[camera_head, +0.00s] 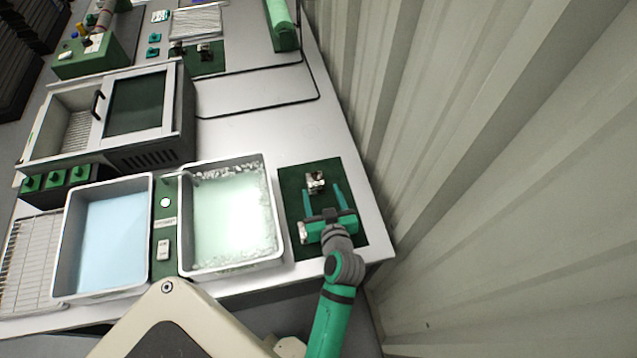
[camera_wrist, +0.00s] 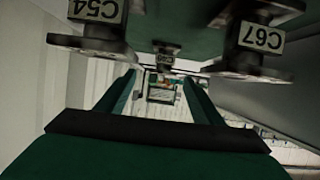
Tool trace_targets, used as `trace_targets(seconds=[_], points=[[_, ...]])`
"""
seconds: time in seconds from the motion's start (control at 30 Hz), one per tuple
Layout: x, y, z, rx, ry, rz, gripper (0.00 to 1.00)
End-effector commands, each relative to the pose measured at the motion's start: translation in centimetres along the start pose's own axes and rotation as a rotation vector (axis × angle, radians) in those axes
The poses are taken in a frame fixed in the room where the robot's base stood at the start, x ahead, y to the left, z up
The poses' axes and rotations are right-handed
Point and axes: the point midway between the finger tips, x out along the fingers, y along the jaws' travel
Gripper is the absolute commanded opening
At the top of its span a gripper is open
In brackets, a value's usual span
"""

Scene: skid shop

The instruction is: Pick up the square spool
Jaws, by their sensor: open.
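My gripper (camera_head: 322,189) is open and empty, low over the green mat (camera_head: 292,190) at the right end of the bench. Another metal piece (camera_head: 303,233) shows at the left side of my gripper body. The wrist view is upside down. It shows two flanged metal pieces labelled C54 (camera_wrist: 97,12) and C67 (camera_wrist: 255,45), and a smaller one (camera_wrist: 165,57) farther off, between my fingers. I cannot tell for certain which is the square spool.
A foamy basin (camera_head: 270,205) stands close left of the mat, with a blue-water basin (camera_head: 150,235) beyond it. A corrugated wall (camera_head: 450,170) rises along the right. Another green mat (camera_head: 214,66) with small pieces lies at the back. The bench beyond the near mat is clear.

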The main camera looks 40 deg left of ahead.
Motion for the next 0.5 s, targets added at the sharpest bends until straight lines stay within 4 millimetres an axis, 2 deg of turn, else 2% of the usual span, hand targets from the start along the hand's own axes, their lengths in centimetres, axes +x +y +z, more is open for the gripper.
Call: trace_targets(seconds=[0.1,0.4,0.5], points=[[1.2,-0.7,-0.2,0.003,-0.005,-0.032,0.61],[5.3,-0.9,-0.3,0.004,-0.005,-0.035,0.61],[6.0,-0.9,-0.2,0.003,-0.005,-0.033,0.61]])
